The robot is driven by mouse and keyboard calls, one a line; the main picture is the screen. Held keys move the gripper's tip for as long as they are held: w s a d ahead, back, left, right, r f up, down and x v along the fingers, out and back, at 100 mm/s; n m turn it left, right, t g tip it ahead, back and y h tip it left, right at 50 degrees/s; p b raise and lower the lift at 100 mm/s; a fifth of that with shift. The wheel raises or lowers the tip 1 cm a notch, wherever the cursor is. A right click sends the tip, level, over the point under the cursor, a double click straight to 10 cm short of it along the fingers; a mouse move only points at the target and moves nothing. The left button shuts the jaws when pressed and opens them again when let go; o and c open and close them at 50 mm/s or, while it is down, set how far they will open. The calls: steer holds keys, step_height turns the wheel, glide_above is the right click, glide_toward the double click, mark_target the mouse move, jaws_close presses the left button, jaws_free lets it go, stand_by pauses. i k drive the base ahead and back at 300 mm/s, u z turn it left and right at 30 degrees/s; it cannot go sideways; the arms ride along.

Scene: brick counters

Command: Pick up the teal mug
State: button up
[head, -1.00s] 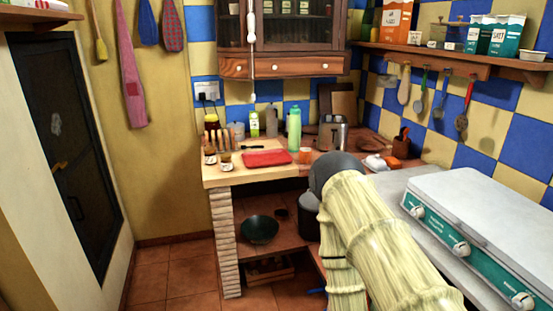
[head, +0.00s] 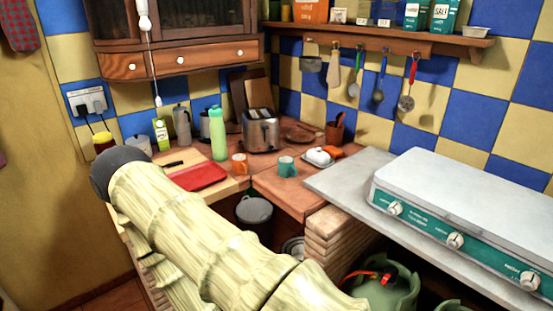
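The teal mug (head: 287,166) stands upright on the wooden corner counter (head: 290,192), near its front edge. An orange mug (head: 239,163) stands to its left. My arm crosses the lower left of the head view, with its dark rounded end left of the red cutting board. My gripper itself does not show, so its state and contents are hidden.
A toaster (head: 261,131) and a green bottle (head: 217,134) stand behind the mugs. A red cutting board (head: 197,177) lies to the left. A white butter dish (head: 318,157) is right of the teal mug. A grey counter with a stove (head: 470,205) fills the right side.

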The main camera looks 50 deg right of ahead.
mark_target(289, 169)
steer(key=z, duration=0.6)
steer(key=i, duration=0.9)
steer(key=z, duration=0.9)
